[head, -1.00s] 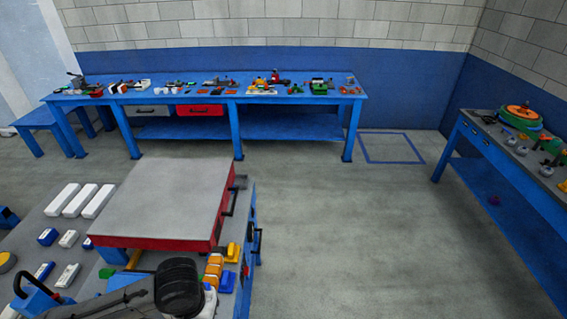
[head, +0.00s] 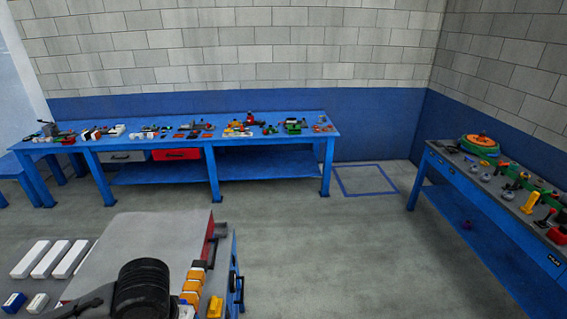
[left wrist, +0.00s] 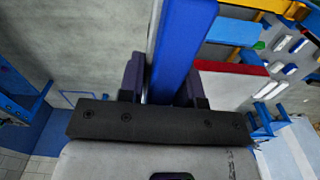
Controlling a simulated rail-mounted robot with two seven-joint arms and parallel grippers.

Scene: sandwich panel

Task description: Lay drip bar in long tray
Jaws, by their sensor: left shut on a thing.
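In the left wrist view my left gripper (left wrist: 162,84) is shut on a long blue bar (left wrist: 184,38), seemingly the drip bar. The bar runs between the two dark fingers and out of the top of the picture, so its far end is hidden. In the head view only a dark part of my left arm shows at the bottom; the gripper and bar are out of sight. My right gripper is in neither view. I cannot pick out the long tray for certain.
A near bench carries a red-sided grey-topped box (head: 150,243), long white blocks (head: 50,259) and orange pieces (head: 193,285). A long blue bench (head: 225,133) with many small items stands at the back wall. Another blue bench (head: 470,210) stands at right. The floor between is clear.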

